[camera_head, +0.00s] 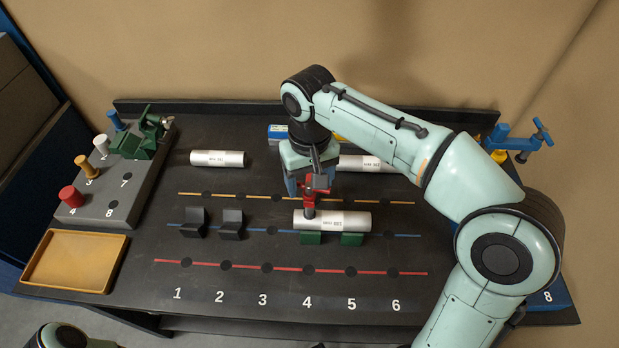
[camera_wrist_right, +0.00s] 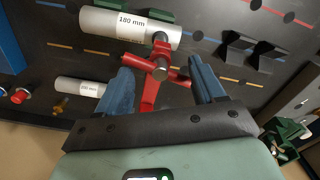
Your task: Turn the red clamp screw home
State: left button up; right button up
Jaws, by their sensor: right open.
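The red clamp (camera_head: 309,197) sits at the left part of a silver tube (camera_head: 345,221), which rests on two green V-blocks (camera_head: 311,238) on the blue line. In the right wrist view the red clamp (camera_wrist_right: 150,92) shows with its cross handle and dark screw (camera_wrist_right: 160,72) pointing toward me, near the tube labelled 180 mm (camera_wrist_right: 98,22). My right gripper (camera_wrist_right: 163,72) is open, with its blue fingers on either side of the clamp handle and a visible gap to each. In the head view the wrist hides part of the clamp. My left gripper is out of view.
Two black V-blocks (camera_head: 231,224) stand left of the tube. Other silver tubes (camera_head: 217,158) lie behind. A grey rack (camera_head: 142,183) holds coloured knobs and a green clamp (camera_head: 150,137). A yellow tray (camera_head: 72,262) is at left; a blue clamp (camera_head: 515,142) stands at right. The front board is clear.

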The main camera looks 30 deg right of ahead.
aim_at(309, 185)
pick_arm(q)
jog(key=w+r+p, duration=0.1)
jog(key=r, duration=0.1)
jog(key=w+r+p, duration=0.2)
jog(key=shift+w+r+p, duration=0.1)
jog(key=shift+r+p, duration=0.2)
pick_arm(e)
notch_tip(309, 185, up, 13)
jog(key=shift+r, duration=0.15)
